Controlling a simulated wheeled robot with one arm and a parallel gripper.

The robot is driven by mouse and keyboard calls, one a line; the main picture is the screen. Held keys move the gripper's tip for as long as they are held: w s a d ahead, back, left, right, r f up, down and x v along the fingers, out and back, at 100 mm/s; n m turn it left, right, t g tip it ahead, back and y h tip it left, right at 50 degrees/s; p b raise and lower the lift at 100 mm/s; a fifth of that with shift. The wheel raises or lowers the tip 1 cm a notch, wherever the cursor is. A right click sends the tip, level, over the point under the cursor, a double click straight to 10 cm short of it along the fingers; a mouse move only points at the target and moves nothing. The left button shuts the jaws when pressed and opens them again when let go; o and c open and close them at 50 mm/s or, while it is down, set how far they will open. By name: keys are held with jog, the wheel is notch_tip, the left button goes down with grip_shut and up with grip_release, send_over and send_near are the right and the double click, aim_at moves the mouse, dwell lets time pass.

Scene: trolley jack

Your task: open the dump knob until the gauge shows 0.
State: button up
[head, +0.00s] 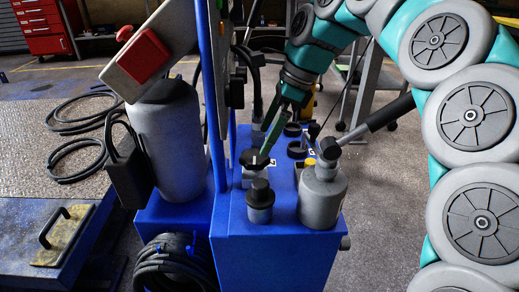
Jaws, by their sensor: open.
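A black knob (254,159) with a pale mark sits on a small metal block on top of the blue jack unit (232,215). It looks like the dump knob, though I cannot read a label. My gripper (268,148) comes down from above, its green fingers pointing at this knob, with the tips right beside or over it. The gripper is open; whether a finger touches the knob I cannot tell. A gauge face with a readable needle does not show; round black-rimmed parts (297,150) stand behind the knob, their faces hidden or too small to read.
A second black-capped metal fitting (260,195) stands just in front of the knob. A grey cylinder (322,195) with a dark lever is to its right. A blue upright (214,100) and a large grey cylinder (168,135) are to the left. Floor at right is partly clear.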

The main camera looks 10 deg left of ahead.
aim_at(256, 155)
jog(key=x, duration=0.5)
jog(key=shift+f, duration=0.1)
jog(key=shift+c, duration=0.2)
jog(key=c, duration=1.1)
